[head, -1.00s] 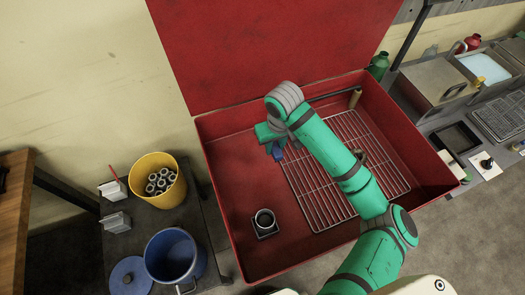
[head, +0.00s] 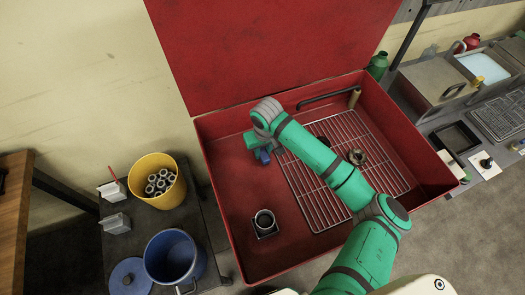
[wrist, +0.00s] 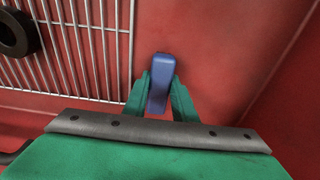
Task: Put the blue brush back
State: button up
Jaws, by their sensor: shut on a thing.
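The blue brush (wrist: 161,82) is held between the two fingers of my gripper (wrist: 160,95) in the wrist view. Only its blue body shows; any bristles are hidden. In the head view the blue brush (head: 263,156) shows just below my gripper (head: 257,146), inside the red bin at its left part, left of the wire rack. I cannot tell whether the brush touches the bin floor. Two small holders stand on the dark side table: one with a red-handled item (head: 113,189), and a lower one (head: 115,222) that looks empty.
The red bin (head: 222,205) has a raised lid behind. A wire rack (head: 325,200) carries a ring-shaped part (head: 357,156). A square block with a round opening (head: 264,222) sits front left. A yellow bucket (head: 157,205) and blue pot (head: 168,255) stand left of the bin.

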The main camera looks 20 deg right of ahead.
aim_at(264, 155)
jog(key=o, duration=1)
jog(key=shift+f, duration=0.1)
jog(key=r, duration=0.4)
jog(key=s+r, duration=0.1)
jog(key=r, duration=0.7)
jog(key=shift+s+r, duration=0.1)
jog(key=shift+s, duration=0.1)
jog(key=shift+d, duration=0.1)
